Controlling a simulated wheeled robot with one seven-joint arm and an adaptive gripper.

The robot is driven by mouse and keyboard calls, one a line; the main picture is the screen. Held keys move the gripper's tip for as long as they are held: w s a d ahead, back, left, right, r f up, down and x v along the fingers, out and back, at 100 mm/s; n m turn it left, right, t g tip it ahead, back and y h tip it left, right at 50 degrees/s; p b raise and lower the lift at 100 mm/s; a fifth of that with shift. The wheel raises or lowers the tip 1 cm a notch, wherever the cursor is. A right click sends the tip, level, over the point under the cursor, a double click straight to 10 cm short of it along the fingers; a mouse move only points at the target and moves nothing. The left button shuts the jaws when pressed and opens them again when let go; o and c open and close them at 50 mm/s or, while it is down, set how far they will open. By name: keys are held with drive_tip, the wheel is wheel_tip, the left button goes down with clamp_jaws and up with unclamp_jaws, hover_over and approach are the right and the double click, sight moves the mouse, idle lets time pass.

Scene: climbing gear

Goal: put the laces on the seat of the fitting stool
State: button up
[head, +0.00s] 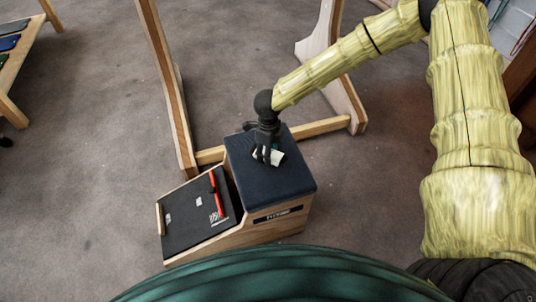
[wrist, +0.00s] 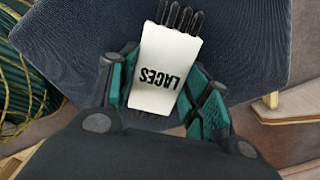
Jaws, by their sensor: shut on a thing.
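The laces (wrist: 165,75) are a bundle of black cords in a white paper band that reads LACES. My gripper (wrist: 163,92) is shut on the laces, with a finger on each side of the band. In the head view the laces (head: 274,157) show as a small white patch at my gripper (head: 268,156), over the dark blue padded seat (head: 292,185) of the fitting stool. The seat (wrist: 255,45) also fills much of the wrist view behind the laces. I cannot tell whether the laces touch the seat.
The stool's sloped black foot ramp (head: 185,218) carries a red strip (head: 217,196). A wooden frame (head: 335,124) stands behind the stool. A low wooden table (head: 22,57) with flat items is at the far left. The carpet (head: 90,190) left of the stool is clear.

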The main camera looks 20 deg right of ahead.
drive_tip(key=shift+f, duration=0.8)
drive_tip(key=shift+f, duration=0.1)
drive_tip(key=o, duration=0.8)
wheel_tip(320, 180, up, 12)
drive_tip(key=p, duration=0.2)
